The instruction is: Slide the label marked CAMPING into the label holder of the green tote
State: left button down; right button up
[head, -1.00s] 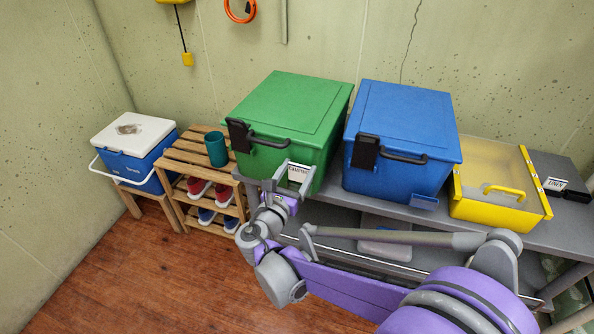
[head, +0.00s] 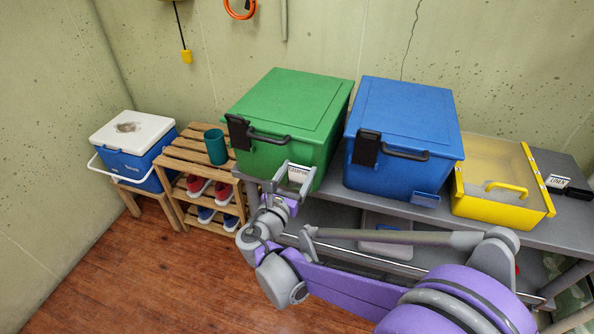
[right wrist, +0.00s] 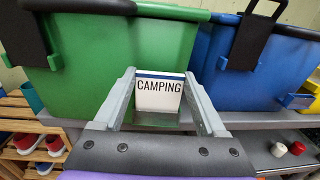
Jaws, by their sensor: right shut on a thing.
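The green tote (head: 290,110) stands on the grey shelf, its lid down; its front also shows in the right wrist view (right wrist: 85,60). The white label marked CAMPING (right wrist: 159,95), with a blue stripe along its top, is upright between the fingers of my right gripper (right wrist: 161,78). In the head view, my right gripper (head: 298,174) is shut on this label (head: 298,175), close in front of the tote's lower front. I cannot tell whether the label touches the tote. The tote's label holder is not clearly visible behind the label and gripper. My left gripper is not in view.
A blue tote (head: 405,130) with an empty-looking blue holder (head: 426,199) stands right of the green tote. A yellow bin (head: 490,208) and a LINEN label (head: 557,181) are farther right on the shelf (head: 540,232). A wooden rack (head: 185,155) with shoes and a teal cup (head: 216,147) stands left.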

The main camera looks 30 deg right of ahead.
jog(key=shift+f+b, duration=0.6)
jog(key=shift+f, duration=0.45)
jog(key=o, duration=1.3)
jog(key=shift+r, duration=0.1)
jog(key=shift+c, duration=0.2)
jog(key=shift+a, duration=0.1)
